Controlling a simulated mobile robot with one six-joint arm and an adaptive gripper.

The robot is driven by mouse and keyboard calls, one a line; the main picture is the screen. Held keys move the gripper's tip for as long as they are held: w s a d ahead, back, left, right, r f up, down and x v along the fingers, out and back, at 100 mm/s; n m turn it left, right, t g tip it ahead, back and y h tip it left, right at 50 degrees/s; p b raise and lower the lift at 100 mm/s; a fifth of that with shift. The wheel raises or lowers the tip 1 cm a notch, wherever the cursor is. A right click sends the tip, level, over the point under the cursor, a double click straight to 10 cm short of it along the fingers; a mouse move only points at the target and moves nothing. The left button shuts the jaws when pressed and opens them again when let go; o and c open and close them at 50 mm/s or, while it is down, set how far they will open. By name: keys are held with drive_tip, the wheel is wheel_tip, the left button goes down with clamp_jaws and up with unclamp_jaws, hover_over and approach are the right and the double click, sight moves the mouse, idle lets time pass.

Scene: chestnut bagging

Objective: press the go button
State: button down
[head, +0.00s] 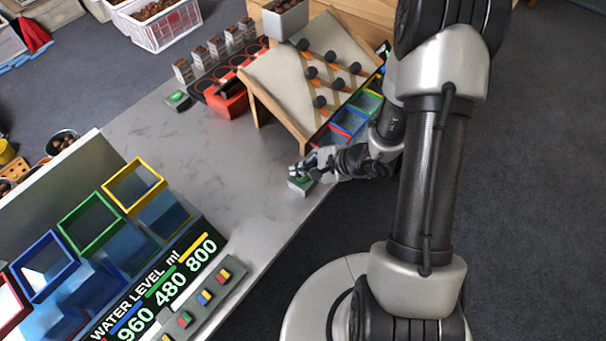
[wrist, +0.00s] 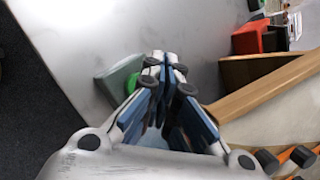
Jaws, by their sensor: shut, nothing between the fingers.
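A green button on a small grey box (head: 300,187) sits near the table's edge, below the sloped peg board. In the wrist view the green button (wrist: 131,84) shows just left of my fingers, partly hidden by them. My gripper (head: 297,172) is shut and empty, with its fingertips at or just above this box. In the wrist view the closed fingertips (wrist: 166,62) point past the button's right side. I cannot tell whether they touch it. A second box with a green button (head: 178,99) stands farther back; no label shows which is the go button.
The sloped peg board (head: 283,88) and its coloured bins (head: 350,122) stand close to my gripper. A red block (head: 227,98) is behind. The water level panel (head: 165,290) with coloured frames is at front left. The middle of the grey table (head: 215,150) is clear.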

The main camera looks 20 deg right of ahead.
sight(302, 178)
drive_tip(key=shift+f+b, duration=0.25)
drive_tip(key=shift+b, duration=0.05)
drive_tip(key=shift+f+b, duration=0.25)
drive_tip(key=shift+b, duration=0.2)
drive_tip(key=shift+f+b, duration=0.35)
drive_tip(key=shift+b, duration=0.2)
idle(0.4)
idle(0.4)
drive_tip(key=shift+r+p, duration=0.35)
drive_tip(key=shift+r, duration=0.5)
drive_tip(key=shift+r+p, duration=1.55)
drive_tip(key=shift+r, duration=0.95)
